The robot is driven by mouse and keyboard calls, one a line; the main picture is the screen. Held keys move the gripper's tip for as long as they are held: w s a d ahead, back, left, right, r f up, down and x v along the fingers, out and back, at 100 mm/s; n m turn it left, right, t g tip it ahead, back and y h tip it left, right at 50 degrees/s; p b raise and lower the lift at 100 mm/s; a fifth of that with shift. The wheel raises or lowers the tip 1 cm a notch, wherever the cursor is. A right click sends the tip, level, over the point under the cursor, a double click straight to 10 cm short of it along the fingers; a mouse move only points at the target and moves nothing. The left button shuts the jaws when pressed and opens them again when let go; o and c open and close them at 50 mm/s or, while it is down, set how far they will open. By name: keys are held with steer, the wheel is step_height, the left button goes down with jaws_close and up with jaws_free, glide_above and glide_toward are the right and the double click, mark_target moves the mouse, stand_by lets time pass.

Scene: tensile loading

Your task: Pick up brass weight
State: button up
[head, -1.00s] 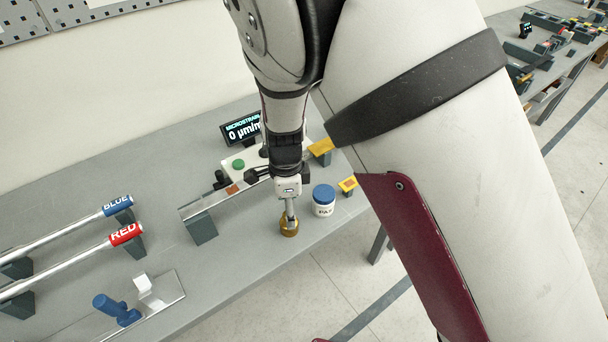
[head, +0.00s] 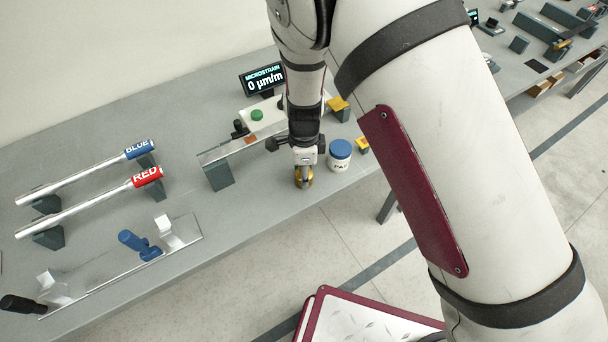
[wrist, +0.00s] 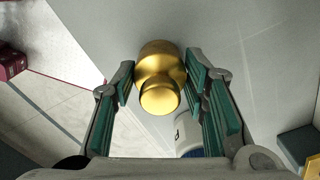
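The brass weight (head: 304,181) stands on the grey bench near its front edge, directly under my gripper (head: 304,172). In the wrist view the brass weight (wrist: 160,62) shows its round knob and wider body between the two green-padded fingers of my gripper (wrist: 160,78). The fingers are spread on either side of it. The right pad looks very near or touching its side, and a narrow gap shows at the left pad. In the head view the gripper partly hides the weight.
A white jar with a blue lid (head: 340,154) stands close to the right of the weight. A beam on a grey block (head: 219,173) is close on the left. Behind is the microstrain display (head: 262,78). Red (head: 146,177) and blue (head: 139,150) rods lie further left.

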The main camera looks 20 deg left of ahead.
jaws_close()
steer(key=shift+r, duration=0.15)
